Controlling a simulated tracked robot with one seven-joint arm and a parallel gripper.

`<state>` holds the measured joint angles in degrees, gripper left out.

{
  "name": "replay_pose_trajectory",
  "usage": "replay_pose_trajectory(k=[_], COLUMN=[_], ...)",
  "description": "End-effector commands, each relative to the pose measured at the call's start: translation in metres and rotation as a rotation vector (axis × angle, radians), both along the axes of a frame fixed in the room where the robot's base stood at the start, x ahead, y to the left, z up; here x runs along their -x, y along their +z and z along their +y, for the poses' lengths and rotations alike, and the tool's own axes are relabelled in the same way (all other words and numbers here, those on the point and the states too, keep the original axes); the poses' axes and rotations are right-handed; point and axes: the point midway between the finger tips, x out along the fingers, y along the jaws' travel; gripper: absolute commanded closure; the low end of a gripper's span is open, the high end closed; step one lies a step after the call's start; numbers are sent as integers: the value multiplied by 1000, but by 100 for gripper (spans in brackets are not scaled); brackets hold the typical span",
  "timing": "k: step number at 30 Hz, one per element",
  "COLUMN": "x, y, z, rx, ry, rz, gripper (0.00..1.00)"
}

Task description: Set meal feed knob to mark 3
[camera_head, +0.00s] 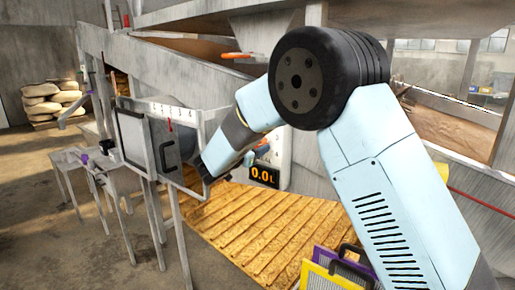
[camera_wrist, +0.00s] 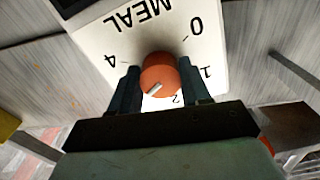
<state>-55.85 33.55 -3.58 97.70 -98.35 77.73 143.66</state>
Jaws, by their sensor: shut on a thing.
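The meal feed knob (camera_wrist: 163,70) is a round orange knob with a white pointer line, on a white plate (camera_wrist: 90,22) lettered MEAL, upside down in the wrist view. My gripper (camera_wrist: 159,76) has one dark finger on each side of the knob and is shut on it. The marks 0, 1, 2 and 4 show around the knob; mark 3 is hidden, apparently behind the left finger. The pointer line points to the lower left, past mark 2 on the side toward the hidden mark. In the head view, my arm hides most of the gripper and knob.
A display reading 0.0L (camera_head: 264,176) sits beside my arm. A metal box with a numbered scale and red pointer (camera_head: 169,126) stands left of it. Slatted wooden boards (camera_head: 255,235) lie below. Yellow and purple framed panels (camera_head: 330,275) stand at the front, near my arm.

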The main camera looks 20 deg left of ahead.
Motion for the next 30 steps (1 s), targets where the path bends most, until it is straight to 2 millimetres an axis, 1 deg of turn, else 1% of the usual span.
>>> replay_pose_trajectory(k=[1, 3, 4, 11, 18, 22, 26, 30], x=[0, 0, 0, 0, 0, 7, 24, 49], y=[-4, -4, -4, -2, -1, -1, -1, -1], z=[-2, -2, -2, -1, 0, 3, 10, 21], rx=[4, 4, 4, 3, 1, 1, 2, 1], ry=[-4, -4, -4, -3, -1, 0, 2, 2], rz=[7, 7, 7, 4, 2, 2, 1, 2], gripper=[84, 84, 50, 29, 29, 29, 29, 29])
